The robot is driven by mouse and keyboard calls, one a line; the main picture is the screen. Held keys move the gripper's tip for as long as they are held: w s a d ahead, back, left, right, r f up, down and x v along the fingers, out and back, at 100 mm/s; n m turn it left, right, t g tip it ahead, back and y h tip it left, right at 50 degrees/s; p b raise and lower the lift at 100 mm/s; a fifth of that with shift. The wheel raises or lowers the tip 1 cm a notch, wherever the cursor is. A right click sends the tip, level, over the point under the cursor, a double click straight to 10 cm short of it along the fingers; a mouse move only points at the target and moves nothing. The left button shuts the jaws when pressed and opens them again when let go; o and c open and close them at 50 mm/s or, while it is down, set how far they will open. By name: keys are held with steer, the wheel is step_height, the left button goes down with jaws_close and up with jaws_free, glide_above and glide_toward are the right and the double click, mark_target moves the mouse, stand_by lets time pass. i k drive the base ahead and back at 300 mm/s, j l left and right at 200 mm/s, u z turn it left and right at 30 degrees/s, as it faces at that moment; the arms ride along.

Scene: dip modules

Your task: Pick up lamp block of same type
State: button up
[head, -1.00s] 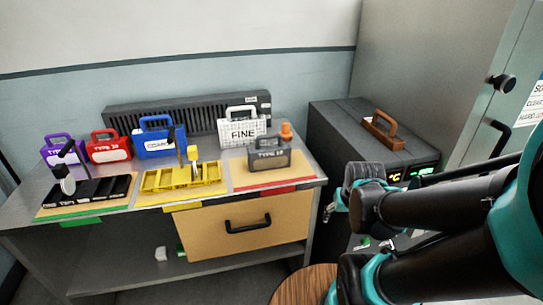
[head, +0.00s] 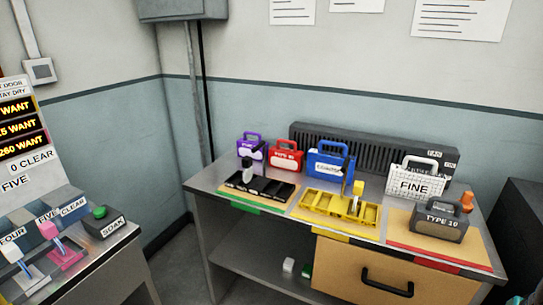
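Several blocks with carrying handles stand on the bench: a purple one (head: 252,151), a red one (head: 287,157) with a TYPE label, a blue one (head: 330,163), a white grid-patterned one marked FINE (head: 416,184), and a grey one marked TYPE 10 (head: 439,222) on the red-edged mat (head: 402,243). I cannot tell which of them is a lamp block. A small white block (head: 289,265) and a green block (head: 306,271) lie on the lower shelf. My gripper is not in view; only a sliver of my teal arm shows at the bottom right corner.
A black rack (head: 260,187) and a yellow tray (head: 340,210) stand along the bench front. A drawer (head: 385,278) is shut below. An orange-topped piece (head: 466,202) is at the right. At left, a console (head: 85,262) has levers and a green button (head: 99,212).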

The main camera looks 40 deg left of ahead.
mark_target(244, 145)
steer(key=j+u, duration=0.1)
steer(key=u, duration=0.35)
steer(key=j+u, duration=0.1)
steer(key=u, duration=0.4)
steer(key=j+u, duration=0.1)
steer(key=u, duration=0.35)
steer(key=i+j+u, duration=0.1)
steer(key=i+j, duration=0.25)
